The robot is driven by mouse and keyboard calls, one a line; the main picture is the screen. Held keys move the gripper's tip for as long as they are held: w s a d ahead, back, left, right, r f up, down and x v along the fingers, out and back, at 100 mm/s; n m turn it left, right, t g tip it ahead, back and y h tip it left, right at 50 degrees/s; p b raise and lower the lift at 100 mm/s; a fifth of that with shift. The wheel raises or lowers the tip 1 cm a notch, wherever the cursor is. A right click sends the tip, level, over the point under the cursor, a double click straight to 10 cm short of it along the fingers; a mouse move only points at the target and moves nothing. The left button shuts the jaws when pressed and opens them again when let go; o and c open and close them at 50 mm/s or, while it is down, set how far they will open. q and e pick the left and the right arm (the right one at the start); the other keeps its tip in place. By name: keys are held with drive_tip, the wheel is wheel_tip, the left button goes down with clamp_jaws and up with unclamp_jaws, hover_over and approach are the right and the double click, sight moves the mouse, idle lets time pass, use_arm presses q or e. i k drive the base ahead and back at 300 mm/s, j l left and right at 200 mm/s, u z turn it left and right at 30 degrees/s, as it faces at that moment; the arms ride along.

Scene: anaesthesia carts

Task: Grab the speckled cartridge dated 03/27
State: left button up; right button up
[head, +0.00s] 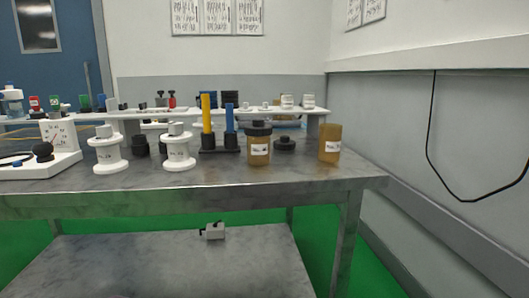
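No speckled cartridge can be made out, and no 03/27 date is readable. Labelled items stand on the metal table (215,188). They include a brown jar with a black lid (258,143), a brown container without a visible lid (330,144), and two white spool-shaped pieces, one on the left (107,150) and one on the right (179,148). Their label writing is too small to read. Neither of my grippers is in view.
A yellow cylinder (207,114) and a blue one (230,118) stand in a black holder. A raised white shelf (318,111) at the back carries small items. A white gauge device (59,136) stands left. A small grey object (213,231) lies on the lower shelf (170,265).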

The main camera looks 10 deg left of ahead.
sight(309, 98)
drive_tip(key=i, duration=0.85)
